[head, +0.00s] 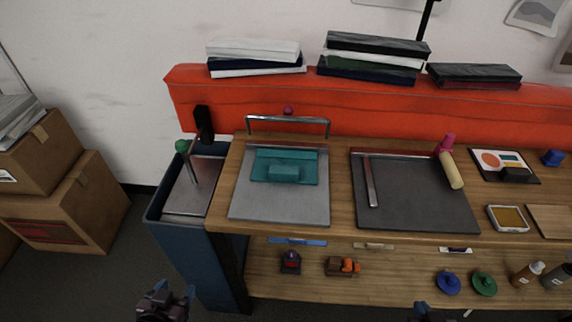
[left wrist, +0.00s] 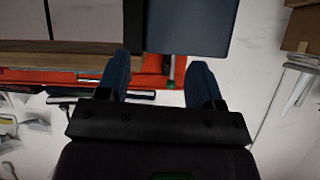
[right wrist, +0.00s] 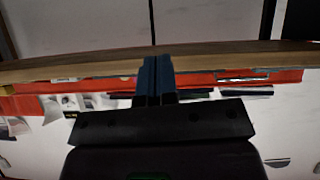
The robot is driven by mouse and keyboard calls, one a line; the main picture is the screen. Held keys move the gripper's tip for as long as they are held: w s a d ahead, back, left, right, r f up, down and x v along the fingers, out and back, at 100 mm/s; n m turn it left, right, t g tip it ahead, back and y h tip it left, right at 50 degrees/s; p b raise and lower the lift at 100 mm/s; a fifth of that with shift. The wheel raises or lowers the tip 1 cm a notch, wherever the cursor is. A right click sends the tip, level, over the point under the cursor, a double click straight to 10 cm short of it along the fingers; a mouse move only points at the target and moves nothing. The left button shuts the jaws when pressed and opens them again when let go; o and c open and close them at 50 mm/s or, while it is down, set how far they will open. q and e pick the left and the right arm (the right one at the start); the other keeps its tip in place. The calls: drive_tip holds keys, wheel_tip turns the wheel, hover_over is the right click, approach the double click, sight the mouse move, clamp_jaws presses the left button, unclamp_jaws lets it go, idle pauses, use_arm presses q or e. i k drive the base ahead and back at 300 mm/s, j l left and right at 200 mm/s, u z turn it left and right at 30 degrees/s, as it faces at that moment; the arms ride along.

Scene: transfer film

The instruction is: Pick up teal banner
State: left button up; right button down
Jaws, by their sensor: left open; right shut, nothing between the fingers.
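The teal banner (head: 298,157) lies flat on a grey plate (head: 250,205) on the wooden bench, left of centre in the head view. A raised teal block (head: 283,172) sits on its front part. A silver bar handle (head: 287,119) stands behind the plate. My left gripper (head: 178,294) is low at the bottom left, in front of the bench and well short of the banner. It is open and empty in the left wrist view (left wrist: 165,82). My right gripper (head: 421,308) is barely in view at the bottom edge. Its fingers are together and empty in the right wrist view (right wrist: 155,77).
A blue bin (head: 161,204) stands left of the bench. A dark board (head: 425,205) with a pink-handled roller (head: 449,165) lies right of the plate. A lower shelf (head: 385,283) holds small toys and bottles. Cardboard boxes (head: 75,205) stand at far left.

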sight(285, 162)
drive_tip(key=u, duration=1.3)
drive_tip(key=k+l+u, duration=0.15)
drive_tip(key=k+u, duration=0.2)
drive_tip(key=k, duration=0.2)
